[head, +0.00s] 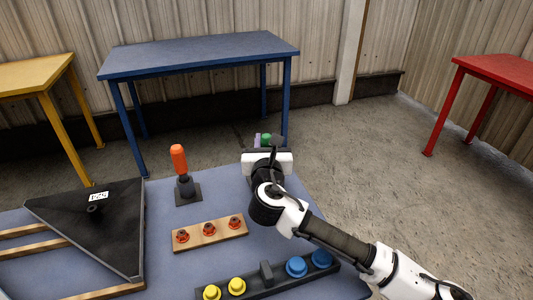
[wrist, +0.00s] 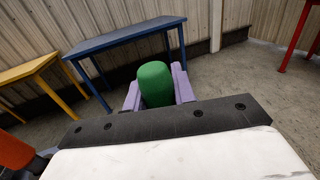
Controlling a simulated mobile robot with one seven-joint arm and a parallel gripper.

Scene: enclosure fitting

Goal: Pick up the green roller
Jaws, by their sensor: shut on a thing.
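The green roller (wrist: 155,84) sits between the two pale purple fingers of my gripper (wrist: 158,92) in the wrist view. The fingers are shut on it, one on each side. In the head view the roller (head: 266,139) is a small green patch beyond the white hand, beside a purple fingertip. My gripper (head: 261,140) is at the far edge of the near blue-grey table (head: 160,239), and the hand hides the roller's lower part. I cannot tell how high the roller is above the surface.
An orange-handled tool (head: 179,159) stands upright on a dark base, left of my arm. A wooden block with red-orange parts (head: 209,230), a dark rack with yellow and blue knobs (head: 267,280) and a black panel (head: 100,225) lie nearby. Blue (head: 200,55), yellow and red tables stand beyond.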

